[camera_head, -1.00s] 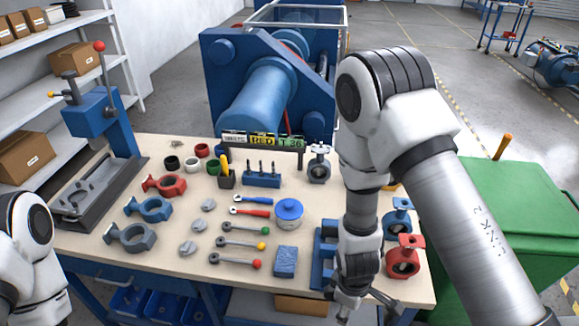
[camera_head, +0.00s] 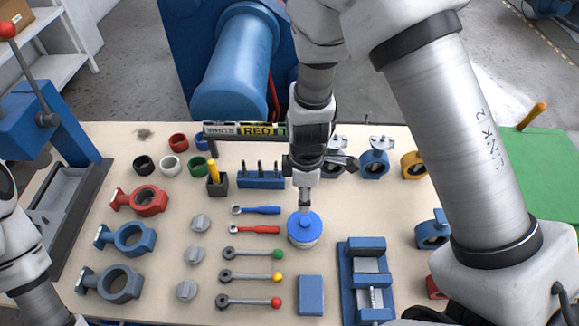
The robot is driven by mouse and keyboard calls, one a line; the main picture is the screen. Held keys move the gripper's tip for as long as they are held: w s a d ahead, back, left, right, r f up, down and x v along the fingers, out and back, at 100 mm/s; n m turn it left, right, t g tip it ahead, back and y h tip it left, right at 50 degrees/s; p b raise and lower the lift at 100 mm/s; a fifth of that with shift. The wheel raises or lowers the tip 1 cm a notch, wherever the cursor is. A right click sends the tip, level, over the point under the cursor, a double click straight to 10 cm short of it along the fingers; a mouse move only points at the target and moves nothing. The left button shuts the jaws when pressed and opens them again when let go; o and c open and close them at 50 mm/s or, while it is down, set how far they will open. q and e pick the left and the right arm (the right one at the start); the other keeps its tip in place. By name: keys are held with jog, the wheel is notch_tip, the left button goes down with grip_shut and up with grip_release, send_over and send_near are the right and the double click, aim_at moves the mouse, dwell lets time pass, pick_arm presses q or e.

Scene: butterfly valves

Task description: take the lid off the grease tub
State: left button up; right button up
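The grease tub (camera_head: 304,244) is a small pale round tub standing on the bench, right of the row of wrenches. Its blue round lid (camera_head: 298,229) sits on top of it.
Several wrenches and handles, such as the red-handled wrench (camera_head: 255,230), lie left of the tub. A blue block (camera_head: 311,296) and a blue vise (camera_head: 366,290) stand in front of it. A sign bar (camera_head: 240,131) and a blue tool holder (camera_head: 260,180) are behind.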

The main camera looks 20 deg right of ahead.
aim_at(305, 221)
jog(key=s+f+b, duration=0.2)
jog(key=s, duration=0.1)
jog(key=shift+b, duration=0.3)
jog(key=f+b, duration=0.1)
jog(key=w+f+b, duration=0.1)
jog(key=f, duration=0.1)
jog(key=f+b, duration=0.2)
jog(key=shift+w+f, duration=0.2)
jog(key=shift+w, duration=0.05)
jog(key=shift+s+f+b, duration=0.3)
jog(key=shift+f+b, duration=0.05)
jog(key=shift+b, duration=0.3)
pick_arm(q)
notch_tip(305, 221, down, 7)
jog(key=s, duration=0.1)
jog(key=shift+s+f, duration=0.2)
jog(key=shift+s, duration=0.15)
pick_arm(e)
jog(key=shift+w, duration=0.1)
pick_arm(q)
jog(key=shift+w, duration=0.1)
pick_arm(e)
jog(key=shift+w, duration=0.1)
grip_shut()
